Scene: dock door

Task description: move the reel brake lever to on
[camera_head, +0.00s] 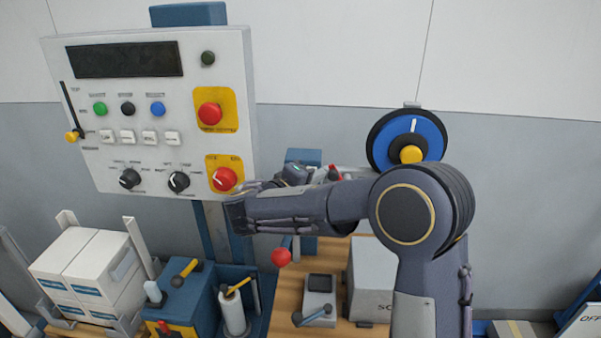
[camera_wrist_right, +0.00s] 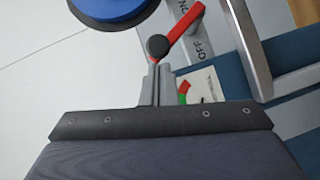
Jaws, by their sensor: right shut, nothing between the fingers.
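The reel brake lever (camera_wrist_right: 180,33) is red with a round black end (camera_wrist_right: 158,47). In the wrist view it slants up to the right beside a grey plate marked ON and OFF (camera_wrist_right: 197,47). I cannot tell exactly which mark it stands at. In the head view a bit of its red (camera_head: 334,173) shows behind my right arm. My right gripper (camera_wrist_right: 156,84) is shut and empty, its fingertips just short of the black end; contact cannot be told. In the head view the gripper (camera_head: 316,176) is partly hidden by my forearm. My left gripper is not in view.
A blue reel (camera_head: 409,142) is on the right, behind my elbow. A white control panel (camera_head: 150,115) with buttons and knobs stands at left, close to my wrist. Below are a red ball knob (camera_head: 281,257), a wooden bench (camera_head: 289,290), and stacked white boxes (camera_head: 85,270).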

